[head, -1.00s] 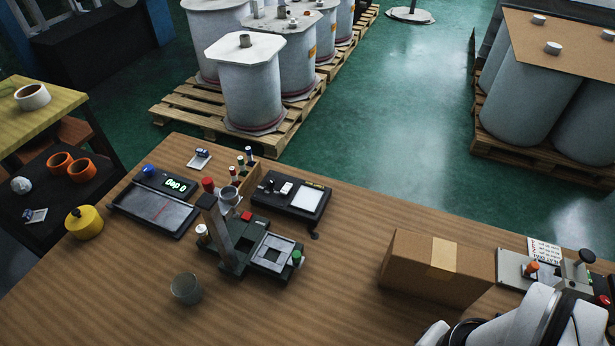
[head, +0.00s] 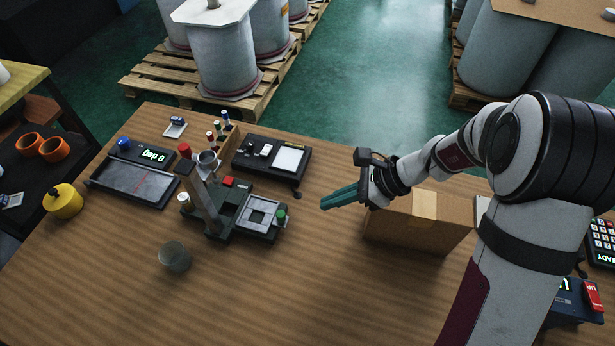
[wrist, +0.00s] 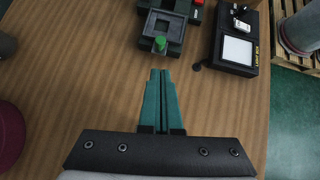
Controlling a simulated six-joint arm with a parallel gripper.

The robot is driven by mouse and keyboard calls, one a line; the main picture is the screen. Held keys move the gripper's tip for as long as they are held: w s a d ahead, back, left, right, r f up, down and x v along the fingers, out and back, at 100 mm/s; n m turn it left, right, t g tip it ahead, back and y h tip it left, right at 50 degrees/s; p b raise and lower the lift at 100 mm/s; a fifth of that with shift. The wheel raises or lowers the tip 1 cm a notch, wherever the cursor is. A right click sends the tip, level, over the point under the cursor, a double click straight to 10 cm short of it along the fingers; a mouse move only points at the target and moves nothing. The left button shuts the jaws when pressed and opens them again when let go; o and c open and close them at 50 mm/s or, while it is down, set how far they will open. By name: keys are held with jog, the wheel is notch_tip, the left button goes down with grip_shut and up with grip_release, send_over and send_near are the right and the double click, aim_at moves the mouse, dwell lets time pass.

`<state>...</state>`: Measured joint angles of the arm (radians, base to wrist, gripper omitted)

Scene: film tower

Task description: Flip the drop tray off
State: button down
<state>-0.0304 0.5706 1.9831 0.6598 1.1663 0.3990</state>
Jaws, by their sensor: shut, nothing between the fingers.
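No readable label in view says which fixture is the drop tray. A low dark tray (head: 128,182) with a small lit display and a blue knob stands on the left of the bench. A black box (head: 243,160) with a white panel and a small white switch stands at the back; it also shows in the wrist view (wrist: 239,75). Between them is a dark fixture (head: 240,233) with a tilted grey post, red button and green knob, seen partly in the wrist view (wrist: 172,32). My gripper (head: 323,204) is shut and empty, right of this fixture, apart from it.
A cardboard box (head: 415,232) stands under my arm. A grey cup (head: 174,256) stands in front of the post fixture, and a yellow pot (head: 63,201) at the left edge. The front middle of the wooden bench (head: 290,300) is clear.

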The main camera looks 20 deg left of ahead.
send_near(265, 213)
jog(key=f, duration=0.1)
jog(key=s+d+f, duration=0.1)
jog(key=shift+s+d+f, duration=0.15)
jog(key=shift+d+f, duration=0.15)
dwell(0.3)
jog(key=a, duration=0.8)
jog(key=shift+a, duration=0.1)
jog(key=v, duration=1)
jog(key=shift+f, duration=0.1)
